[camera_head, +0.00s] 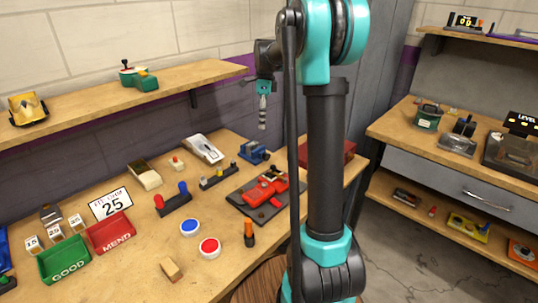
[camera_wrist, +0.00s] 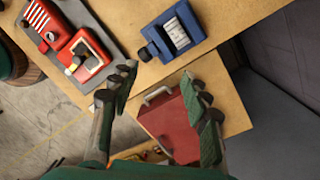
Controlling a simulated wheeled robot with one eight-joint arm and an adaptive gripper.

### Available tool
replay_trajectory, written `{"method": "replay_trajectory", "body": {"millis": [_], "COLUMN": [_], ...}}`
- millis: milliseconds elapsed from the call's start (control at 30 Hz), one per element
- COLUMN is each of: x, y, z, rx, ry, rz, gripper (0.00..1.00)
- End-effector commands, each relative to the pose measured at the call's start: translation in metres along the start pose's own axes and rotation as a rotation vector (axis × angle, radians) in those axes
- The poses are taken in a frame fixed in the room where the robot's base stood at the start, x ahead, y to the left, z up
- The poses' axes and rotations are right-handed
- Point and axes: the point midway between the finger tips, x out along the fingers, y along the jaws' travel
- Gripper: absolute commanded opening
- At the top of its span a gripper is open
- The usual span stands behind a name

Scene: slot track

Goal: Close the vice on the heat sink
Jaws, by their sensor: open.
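A blue vice (camera_head: 254,152) stands near the back wall at the right part of the bench. In the wrist view the vice (camera_wrist: 160,40) has a dark knob at its lower left, and a grey ribbed block that looks like the heat sink (camera_wrist: 177,33) lies between its jaws. I cannot tell whether both jaws touch the block. My gripper (camera_head: 262,118) hangs above the bench near the vice, pointing down. In the wrist view its fingers (camera_wrist: 160,88) are spread with nothing between them, and the vice lies beyond the fingertips.
A red clamp-like device on a dark plate (camera_head: 265,197) stands in front of the vice. A red box with a handle (camera_wrist: 170,122) is at the bench's right end. A rack with small knobs (camera_head: 218,178) stands left of the vice. A shelf (camera_head: 180,85) runs along the wall.

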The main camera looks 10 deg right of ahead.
Motion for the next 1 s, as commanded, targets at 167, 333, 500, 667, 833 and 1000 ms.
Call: {"method": "replay_trajectory", "body": {"millis": [167,333,500,667,833,1000], "x": [-0.002,-0.005,-0.008,-0.011,-0.014,-0.018], "y": [0.009,0.018,0.026,0.035,0.044,0.053], "z": [-0.023,-0.042,-0.059,-0.074,-0.089,-0.103], "rx": [-0.350,-0.693,-1.032,-1.350,-1.684,-1.995], "ry": [-0.070,-0.129,-0.173,-0.192,-0.182,-0.136], "rz": [-0.014,-0.057,-0.129,-0.219,-0.335,-0.459], "gripper": [0.47,0.47,0.47,0.47,0.47,0.47]}}
